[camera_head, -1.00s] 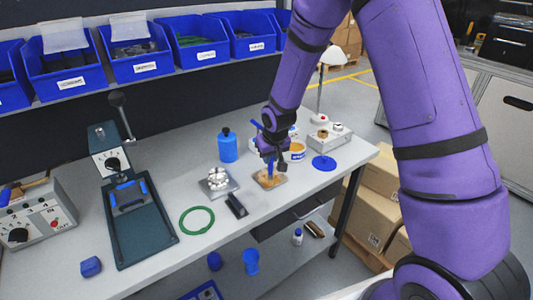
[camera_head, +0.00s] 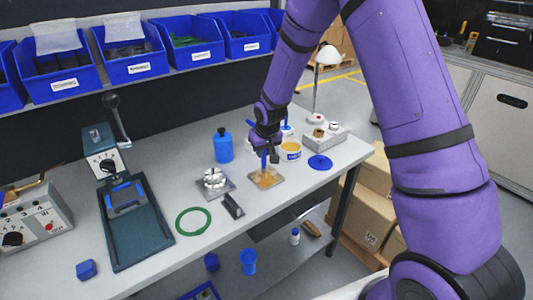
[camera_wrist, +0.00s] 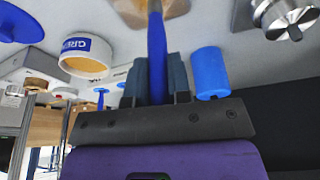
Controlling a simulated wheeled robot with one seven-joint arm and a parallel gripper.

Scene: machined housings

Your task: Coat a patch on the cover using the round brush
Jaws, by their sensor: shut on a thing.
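The round brush has a blue handle (camera_wrist: 157,58) and is upright in my gripper (camera_head: 267,150), which is shut on it. In the wrist view the handle runs up between the two fingers (camera_wrist: 157,80). The cover appears to be the flat square plate (camera_head: 279,184) with an orange-tan top, on the bench below my gripper. The brush's lower end is at the plate; whether the bristles touch it I cannot tell. A white tub (camera_head: 290,151) with a blue label and tan contents stands just right of my gripper; it also shows in the wrist view (camera_wrist: 88,57).
A blue bottle (camera_head: 223,147) and a metal housing on a plate (camera_head: 214,180) stand left of the cover. A blue disc (camera_head: 319,162) lies to the right. A black block (camera_head: 232,206) and green ring (camera_head: 193,222) lie nearer the front. A press (camera_head: 130,205) stands further left.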

